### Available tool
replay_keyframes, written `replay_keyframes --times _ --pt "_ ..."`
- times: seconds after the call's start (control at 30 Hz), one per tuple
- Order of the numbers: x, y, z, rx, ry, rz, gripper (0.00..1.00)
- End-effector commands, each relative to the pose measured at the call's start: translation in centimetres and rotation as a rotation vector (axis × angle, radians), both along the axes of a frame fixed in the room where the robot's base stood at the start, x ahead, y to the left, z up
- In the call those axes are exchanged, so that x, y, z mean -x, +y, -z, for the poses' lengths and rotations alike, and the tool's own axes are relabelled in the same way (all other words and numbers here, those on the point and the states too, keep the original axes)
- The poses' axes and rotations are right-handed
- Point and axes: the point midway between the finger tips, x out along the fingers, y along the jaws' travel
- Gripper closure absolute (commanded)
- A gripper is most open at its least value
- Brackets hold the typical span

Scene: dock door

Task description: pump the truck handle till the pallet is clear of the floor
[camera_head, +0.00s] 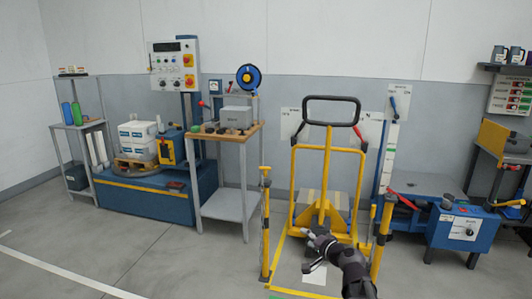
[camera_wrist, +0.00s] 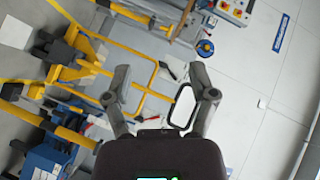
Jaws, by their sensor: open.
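The yellow pallet truck (camera_head: 327,190) stands in the middle of the head view, with its black loop handle (camera_head: 332,98) upright on a yellow bar. Behind its frame sits a grey load with tan strips (camera_head: 340,201); its pallet is mostly hidden, so I cannot tell whether it touches the floor. My gripper (camera_head: 309,250) is open and empty, low in front of the truck and well below the loop in the picture. In the wrist view my open gripper (camera_wrist: 162,92) has the black loop (camera_wrist: 174,108) showing beyond its fingers, near the right one.
Yellow posts (camera_head: 265,225) flank the truck. A bench (camera_head: 258,130) with small parts and a blue machine (camera_head: 160,195) stand to the left. A blue bench unit (camera_head: 462,228) with a red lever stands to the right. Floor at the front left is clear.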

Motion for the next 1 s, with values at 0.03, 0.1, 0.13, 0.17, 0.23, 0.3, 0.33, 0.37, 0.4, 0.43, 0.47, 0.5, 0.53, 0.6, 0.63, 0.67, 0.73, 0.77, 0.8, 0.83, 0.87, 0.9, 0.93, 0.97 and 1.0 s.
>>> replay_keyframes --times 0.03,0.1,0.13,0.17,0.23,0.3,0.33,0.37,0.4,0.43,0.47,0.5,0.53,0.6,0.63,0.67,0.73,0.77,0.8,0.83,0.87,0.9,0.93,0.97,1.0 --pt "0.9 1.0 0.9 0.054 0.028 -0.049 0.26" --pt "2.1 1.9 2.4 0.131 0.072 -0.112 0.26" --pt "2.7 2.3 3.0 0.164 0.092 -0.138 0.26" --pt "3.2 2.6 3.6 0.197 0.113 -0.164 0.26" --pt "4.6 3.1 5.1 0.275 0.164 -0.222 0.26" --pt "6.0 3.5 6.5 0.352 0.221 -0.276 0.26" --pt "6.6 3.5 7.1 0.386 0.246 -0.297 0.26" --pt "7.2 3.5 7.7 0.418 0.272 -0.318 0.26" --pt "8.1 3.5 8.5 0.462 0.308 -0.345 0.26" --pt "8.7 3.4 9.1 0.494 0.335 -0.363 0.26" --pt "9.4 3.3 9.6 0.526 0.363 -0.382 0.26" --pt "10.3 3.1 10.3 0.57 0.402 -0.405 0.26" --pt "10.9 2.9 10.8 0.603 0.432 -0.421 0.26" --pt "12.5 2.3 11.8 0.676 0.502 -0.455 0.26" --pt "13.1 2.0 12.2 0.705 0.533 -0.467 0.26" --pt "13.7 1.7 12.5 0.733 0.562 -0.477 0.26" --pt "14.9 1.0 13.1 0.787 0.62 -0.495 0.26" --pt "15.3 0.8 13.3 0.809 0.641 -0.501 0.26" --pt "15.9 0.4 13.5 0.835 0.669 -0.509 0.26" --pt "16.2 0.2 13.6 0.851 0.687 -0.513 0.26" --pt "16.6 -0.1 13.7 0.868 0.707 -0.517 0.26" --pt "17.0 -0.4 13.9 0.888 0.731 -0.521 0.26" --pt "17.4 -0.6 13.9 0.904 0.748 -0.523 0.26" --pt "17.6 -0.8 14.0 0.917 0.764 -0.525 0.26" --pt "18.1 -1.1 14.1 0.936 0.786 -0.528 0.26"
